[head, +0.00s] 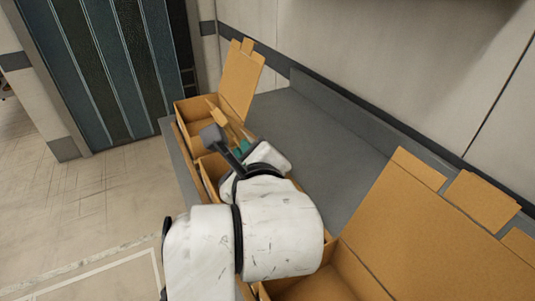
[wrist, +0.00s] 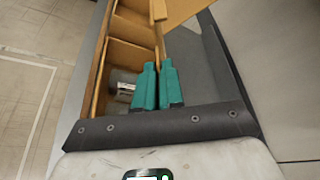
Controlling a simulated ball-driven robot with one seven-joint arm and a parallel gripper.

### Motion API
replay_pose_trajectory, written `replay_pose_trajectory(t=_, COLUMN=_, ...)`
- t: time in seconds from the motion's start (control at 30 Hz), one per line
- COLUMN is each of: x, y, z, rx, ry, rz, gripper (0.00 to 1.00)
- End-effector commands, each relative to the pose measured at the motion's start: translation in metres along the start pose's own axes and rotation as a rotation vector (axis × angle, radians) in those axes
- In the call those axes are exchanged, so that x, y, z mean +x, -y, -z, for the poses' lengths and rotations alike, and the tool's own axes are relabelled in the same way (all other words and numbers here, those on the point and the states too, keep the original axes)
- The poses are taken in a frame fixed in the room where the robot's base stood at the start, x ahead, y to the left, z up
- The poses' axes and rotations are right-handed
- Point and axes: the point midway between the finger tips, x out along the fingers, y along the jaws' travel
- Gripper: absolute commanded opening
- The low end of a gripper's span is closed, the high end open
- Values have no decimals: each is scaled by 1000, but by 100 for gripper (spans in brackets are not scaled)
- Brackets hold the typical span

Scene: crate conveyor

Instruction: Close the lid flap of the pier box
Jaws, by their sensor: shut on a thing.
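Open brown cardboard boxes stand in a row. My gripper (head: 243,146) is over the middle box (head: 208,172), whose body is mostly hidden by my arm. In the wrist view my teal fingers (wrist: 158,66) are shut on the edge of a brown lid flap (wrist: 159,32), which stands up from the box's right side. The flap also shows edge-on in the head view (head: 222,119). I cannot tell from the pictures which box is called the pier box. A silvery, can-like item (wrist: 123,88) lies inside the box compartment beside my fingers.
A far box (head: 188,106) has its lid (head: 241,82) raised. A near box (head: 345,275) at lower right has a large raised lid (head: 425,235). The grey surface (head: 320,130) between these lids is bare, with a wall behind.

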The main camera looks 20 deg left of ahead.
Motion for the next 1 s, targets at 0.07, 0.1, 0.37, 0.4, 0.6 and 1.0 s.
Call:
replay_pose_trajectory(t=0.07, x=3, y=-21, z=8, rx=-59, ry=2, rz=22, gripper=0)
replay_pose_trajectory(t=0.1, x=4, y=-28, z=8, rx=-88, ry=1, rz=34, gripper=0)
replay_pose_trajectory(t=0.37, x=7, y=-67, z=16, rx=-269, ry=1, rz=110, gripper=0)
replay_pose_trajectory(t=0.4, x=8, y=-73, z=18, rx=-298, ry=0, rz=123, gripper=0)
replay_pose_trajectory(t=0.6, x=12, y=-100, z=30, rx=-433, ry=-2, rz=179, gripper=0)
replay_pose_trajectory(t=1.0, x=20, y=-134, z=48, rx=-585, ry=-2, rz=241, gripper=0)
